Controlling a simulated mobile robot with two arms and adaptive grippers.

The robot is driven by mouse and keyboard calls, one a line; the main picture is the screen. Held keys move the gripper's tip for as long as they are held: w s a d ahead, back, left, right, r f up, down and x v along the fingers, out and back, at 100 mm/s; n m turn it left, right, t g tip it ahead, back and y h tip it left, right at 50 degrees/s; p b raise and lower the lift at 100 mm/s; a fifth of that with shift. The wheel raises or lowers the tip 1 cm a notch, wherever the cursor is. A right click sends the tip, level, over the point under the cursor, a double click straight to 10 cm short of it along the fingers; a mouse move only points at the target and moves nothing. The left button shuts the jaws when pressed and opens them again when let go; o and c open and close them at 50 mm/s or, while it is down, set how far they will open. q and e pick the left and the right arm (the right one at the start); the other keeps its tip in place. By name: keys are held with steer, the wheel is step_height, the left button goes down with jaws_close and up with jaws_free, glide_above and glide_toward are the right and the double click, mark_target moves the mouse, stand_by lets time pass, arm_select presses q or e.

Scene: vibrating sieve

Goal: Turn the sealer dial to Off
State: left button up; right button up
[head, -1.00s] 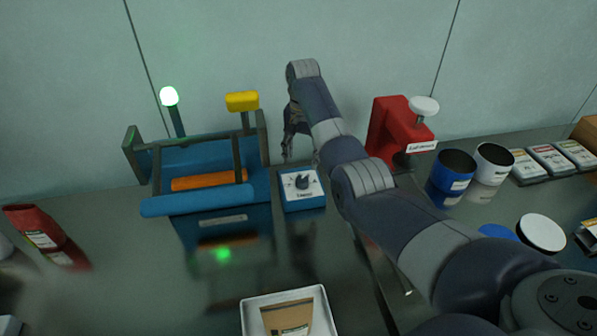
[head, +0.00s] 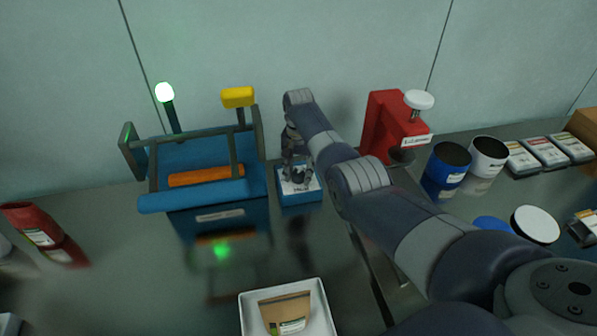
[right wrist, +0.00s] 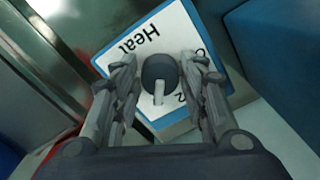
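The sealer dial is a dark round knob (right wrist: 159,72) with a pale pointer mark, on a white-faced blue box (head: 299,197) right of the sealer. In the right wrist view the label "Heat" shows on the white face; the rest of the lettering is largely covered. My right gripper (head: 297,170) is down over the dial. In the right wrist view its two fingers (right wrist: 158,64) stand either side of the knob, open, with a narrow gap at each side. The blue sealer (head: 205,195) has an orange bar and a green lit lamp (head: 165,93). My left gripper is out of view.
A red press (head: 385,125) with a white knob stands right of my right arm. Blue and white cups (head: 451,155) and several labelled packs are farther right. A white tray (head: 246,318) holding a brown pouch is in front. A red pouch (head: 35,223) lies at left.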

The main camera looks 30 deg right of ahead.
steer(key=c, duration=0.4)
steer(key=shift+n, duration=0.3)
steer(key=n+p, duration=0.1)
steer(key=n, duration=0.2)
steer(key=shift+n, duration=0.3)
steer(key=n, duration=0.3)
steer(key=shift+n+p, duration=0.3)
steer(key=shift+p, duration=0.05)
steer(key=n, duration=0.3)
steer(key=shift+n, duration=0.3)
steer(key=n, duration=1.2)
steer(key=shift+n, duration=0.5)
